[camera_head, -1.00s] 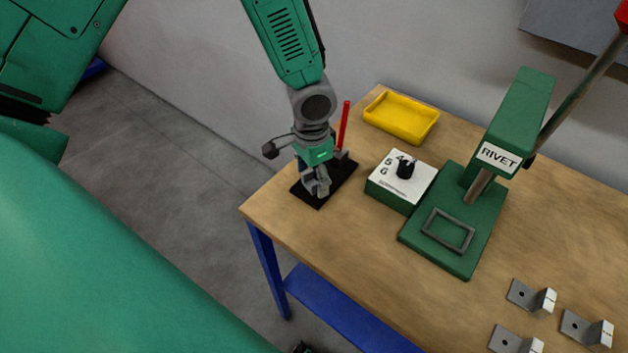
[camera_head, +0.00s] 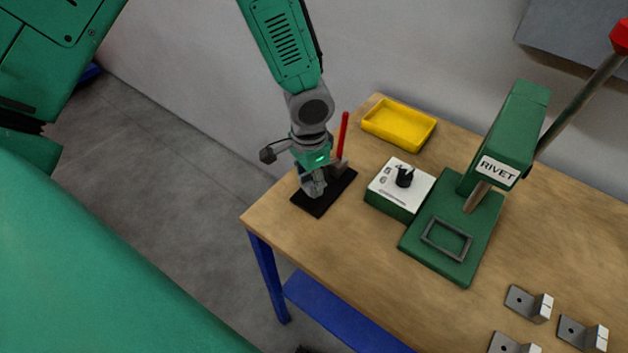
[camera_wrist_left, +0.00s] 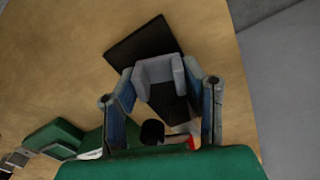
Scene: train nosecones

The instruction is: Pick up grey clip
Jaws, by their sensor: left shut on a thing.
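In the left wrist view the grey clip (camera_wrist_left: 160,73), a U-shaped piece, sits between the two fingers of my left gripper (camera_wrist_left: 166,90). The fingers are shut on it from both sides. The clip is over or on a black mat (camera_wrist_left: 140,45); I cannot tell if it touches. In the head view my left gripper (camera_head: 314,185) points down over the black mat (camera_head: 318,206), and the clip is mostly hidden by the fingers. My right gripper is not in view.
A red-handled tool (camera_head: 343,133) stands beside the gripper. A white-topped green box with a knob (camera_head: 391,198), a green rivet press (camera_head: 470,215) and a yellow tray (camera_head: 399,124) stand to the right. Several metal brackets (camera_head: 528,302) lie at the lower right. The table's left edge is close.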

